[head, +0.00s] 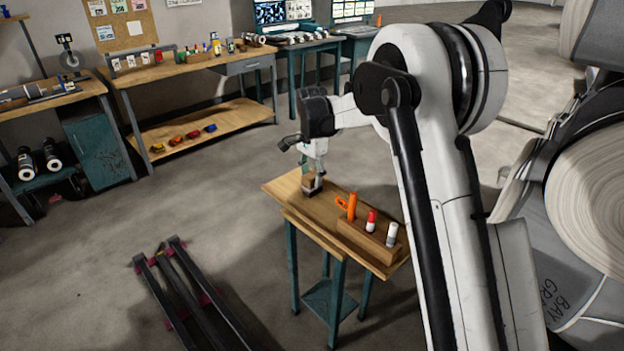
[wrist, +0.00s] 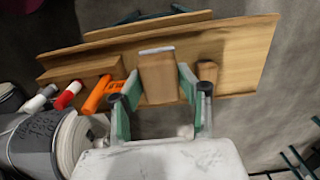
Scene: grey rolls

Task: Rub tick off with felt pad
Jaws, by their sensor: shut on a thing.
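The felt pad (wrist: 157,78) is a wooden block with a pale grey strip along its far edge in the wrist view. My gripper (wrist: 158,92) is shut on it, with one green-sided finger on each side. In the head view my gripper (head: 316,172) points down at the far left end of a small wooden table (head: 285,187), with the block (head: 311,184) between its fingers. The block is at or just above the tabletop; I cannot tell whether it touches. The tick cannot be made out. Writing shows on a large grey roll (head: 565,290) at the right.
A wooden holder (head: 368,243) on the table carries an orange tool (head: 351,207), a red-capped marker (head: 371,220) and a white-and-grey one (head: 392,234). A small wooden piece (wrist: 208,71) shows right of the pad. Dark rails (head: 185,290) lie on the floor; workbenches (head: 190,65) stand behind.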

